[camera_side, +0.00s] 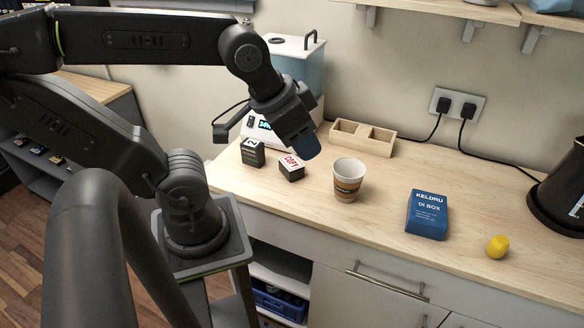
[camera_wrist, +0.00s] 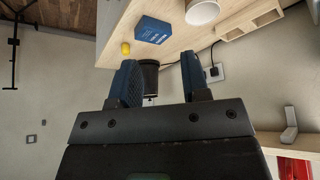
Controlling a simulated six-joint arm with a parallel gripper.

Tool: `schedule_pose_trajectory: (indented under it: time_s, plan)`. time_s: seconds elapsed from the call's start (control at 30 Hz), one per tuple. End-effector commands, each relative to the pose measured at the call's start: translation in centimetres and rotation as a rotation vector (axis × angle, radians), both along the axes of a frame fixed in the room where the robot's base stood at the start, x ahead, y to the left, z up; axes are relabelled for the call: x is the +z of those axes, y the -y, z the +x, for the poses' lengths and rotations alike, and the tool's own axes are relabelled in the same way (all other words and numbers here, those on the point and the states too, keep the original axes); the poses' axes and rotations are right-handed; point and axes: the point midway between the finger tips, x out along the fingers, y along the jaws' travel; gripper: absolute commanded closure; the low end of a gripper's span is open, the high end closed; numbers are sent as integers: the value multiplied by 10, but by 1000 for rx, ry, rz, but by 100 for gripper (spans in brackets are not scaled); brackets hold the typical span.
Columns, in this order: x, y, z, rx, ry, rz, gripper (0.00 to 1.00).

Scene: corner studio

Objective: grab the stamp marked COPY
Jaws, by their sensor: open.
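The stamp marked COPY (camera_side: 291,167) is a small dark block with a white top and red lettering. It sits on the wooden worktop in the side view, just left of and below my gripper (camera_side: 308,148). My gripper is open and empty, raised above the worktop and apart from the stamp. In the wrist view both blue fingers of my gripper (camera_wrist: 159,62) stand apart with nothing held between them. The COPY stamp does not show in the wrist view.
A similar dark block (camera_side: 252,154) stands left of the COPY stamp. A paper cup (camera_side: 348,182) stands to its right, with a wooden tray (camera_side: 390,146) behind. Further right are a blue box (camera_side: 427,214), a yellow object (camera_side: 497,246) and a black container (camera_side: 562,190).

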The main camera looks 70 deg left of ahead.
Motion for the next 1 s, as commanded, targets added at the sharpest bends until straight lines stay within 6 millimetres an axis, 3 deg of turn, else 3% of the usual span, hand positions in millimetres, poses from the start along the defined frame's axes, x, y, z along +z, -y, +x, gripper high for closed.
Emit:
schedule_pose_trajectory:
  time_s: [0.3, 0.73, 1.0]
  plan:
    - [0, 0, 0, 0, 0, 0, 57]
    - [0, 0, 0, 0, 0, 0, 18]
    - [-1, -2, 2, -12, -7, 13, 18]
